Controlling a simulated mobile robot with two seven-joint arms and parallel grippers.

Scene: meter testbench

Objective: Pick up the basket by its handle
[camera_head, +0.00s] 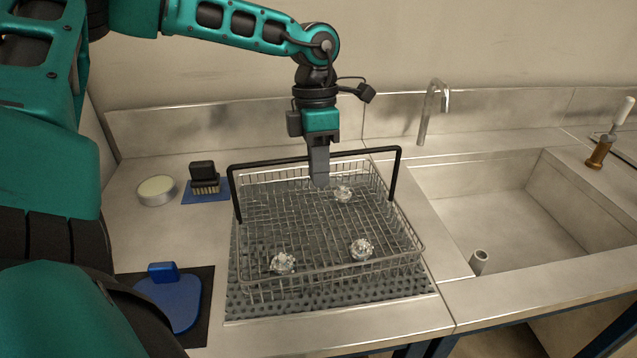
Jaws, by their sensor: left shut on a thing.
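The wire basket (262,291) stands on a dark perforated mat on the steel counter. Its black handle (270,165) is upright and spans the basket from left to right. Several small clear glass-like pieces lie inside, one at the front left (283,263), one at the front right (361,249) and one farther back (343,193). My left gripper (319,178) points down from above and is shut on the middle of the handle bar. The fingers hide that part of the bar. My right gripper is not in view.
A steel sink (500,215) with a tap (432,110) lies to the right. A brush (204,178) on a blue pad, a round tin (157,190) and a blue item (172,298) on a black mat lie to the left. A wall stands behind.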

